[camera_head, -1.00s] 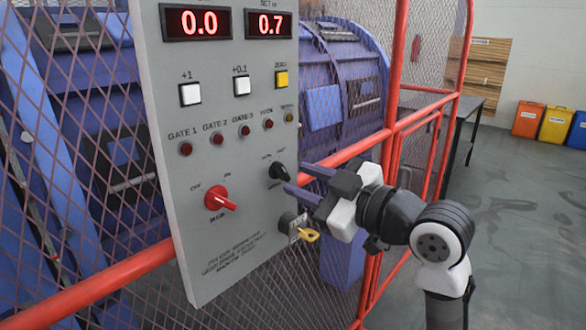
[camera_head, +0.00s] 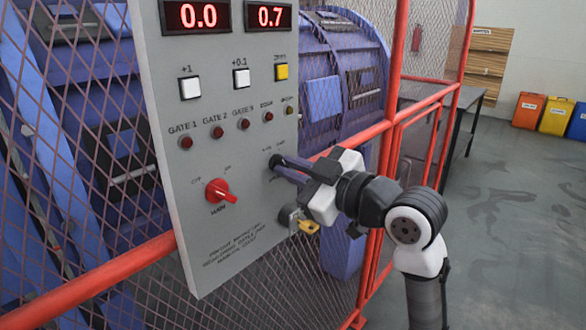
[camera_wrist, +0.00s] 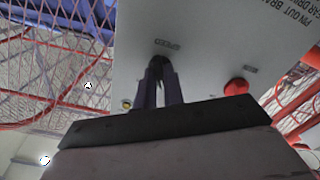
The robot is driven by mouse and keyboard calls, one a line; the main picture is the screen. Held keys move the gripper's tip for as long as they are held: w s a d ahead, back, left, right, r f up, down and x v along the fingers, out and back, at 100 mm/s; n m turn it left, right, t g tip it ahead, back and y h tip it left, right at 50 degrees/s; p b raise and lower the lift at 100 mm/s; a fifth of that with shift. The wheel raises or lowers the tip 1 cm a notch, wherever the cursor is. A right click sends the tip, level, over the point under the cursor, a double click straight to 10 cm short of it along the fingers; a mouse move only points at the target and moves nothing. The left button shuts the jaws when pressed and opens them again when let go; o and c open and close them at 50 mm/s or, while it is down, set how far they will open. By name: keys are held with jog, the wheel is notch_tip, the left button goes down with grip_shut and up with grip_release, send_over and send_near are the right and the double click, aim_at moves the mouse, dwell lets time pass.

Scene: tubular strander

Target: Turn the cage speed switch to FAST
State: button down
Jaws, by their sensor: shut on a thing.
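The cage speed switch (camera_head: 274,161) is a small black knob on the grey control panel (camera_head: 240,215), right of the red main switch (camera_head: 217,191). My gripper (camera_head: 282,167) reaches the knob from the right, and its two blue fingers are shut on it. In the wrist view the fingers (camera_wrist: 159,84) close around the black knob (camera_wrist: 159,60), which is mostly hidden between them. The small labels around the knob are too blurred or covered to read, so its setting cannot be told.
A key switch with a yellow key (camera_head: 308,226) sits just below my gripper. Red displays, white buttons (camera_head: 190,88) and a yellow button (camera_head: 281,72) are higher on the panel. A red-framed mesh fence (camera_head: 376,180) stands behind; open floor (camera_head: 510,230) lies to the right.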

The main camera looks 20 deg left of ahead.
jog(key=shift+m, duration=0.3)
jog(key=m+p, duration=0.2)
jog(key=m, duration=0.3)
jog(key=shift+r+p, duration=0.1)
jog(key=shift+p, duration=0.25)
jog(key=m+p, duration=0.2)
jog(key=m, duration=0.2)
jog(key=shift+m+p, duration=0.85)
jog(key=shift+m, duration=0.35)
jog(key=c, duration=1.5)
grip_release()
jog(key=shift+d, duration=0.1)
